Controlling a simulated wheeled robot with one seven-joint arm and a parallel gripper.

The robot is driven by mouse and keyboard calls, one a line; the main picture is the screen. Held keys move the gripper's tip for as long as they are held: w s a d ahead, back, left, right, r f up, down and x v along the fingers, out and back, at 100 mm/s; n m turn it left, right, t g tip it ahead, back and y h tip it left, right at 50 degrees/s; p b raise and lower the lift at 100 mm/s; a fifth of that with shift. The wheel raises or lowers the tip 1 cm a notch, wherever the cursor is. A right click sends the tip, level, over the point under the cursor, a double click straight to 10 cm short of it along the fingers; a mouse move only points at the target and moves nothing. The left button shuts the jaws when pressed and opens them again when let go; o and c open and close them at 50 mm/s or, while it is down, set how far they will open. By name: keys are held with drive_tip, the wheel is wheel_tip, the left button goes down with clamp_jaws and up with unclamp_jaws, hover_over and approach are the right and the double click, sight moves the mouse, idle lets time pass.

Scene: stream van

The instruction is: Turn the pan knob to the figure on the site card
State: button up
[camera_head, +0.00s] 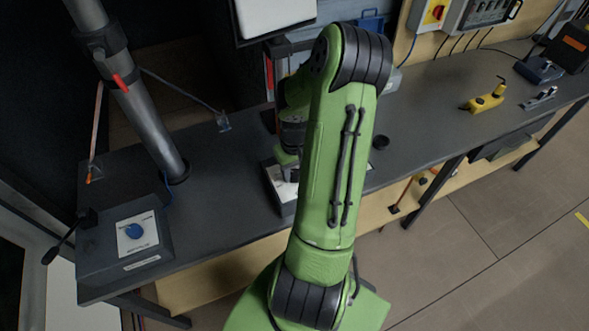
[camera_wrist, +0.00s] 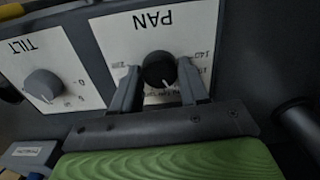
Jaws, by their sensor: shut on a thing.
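The pan knob (camera_wrist: 159,69) is a round black knob on a white plate marked PAN (camera_wrist: 150,30), upside down in the wrist view, with small figures around it. My gripper (camera_wrist: 158,76) has one finger on each side of the knob and is shut on it. The knob's pointer is not clear. In the head view my gripper (camera_head: 288,172) is at a white-faced box (camera_head: 277,186) on the bench, mostly hidden by my green arm. I cannot make out a site card in either view.
A grey TILT knob (camera_wrist: 43,85) is beside the PAN plate. On the dark bench (camera_head: 222,180) are a mast (camera_head: 140,105), a box with a blue knob (camera_head: 134,230) at left, and a yellow device (camera_head: 484,99) at right. Open floor lies in front.

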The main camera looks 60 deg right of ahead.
sight(294, 174)
drive_tip(key=o, duration=1.1)
wheel_tip(294, 174, up, 16)
drive_tip(key=p, duration=0.3)
drive_tip(key=shift+f, duration=0.15)
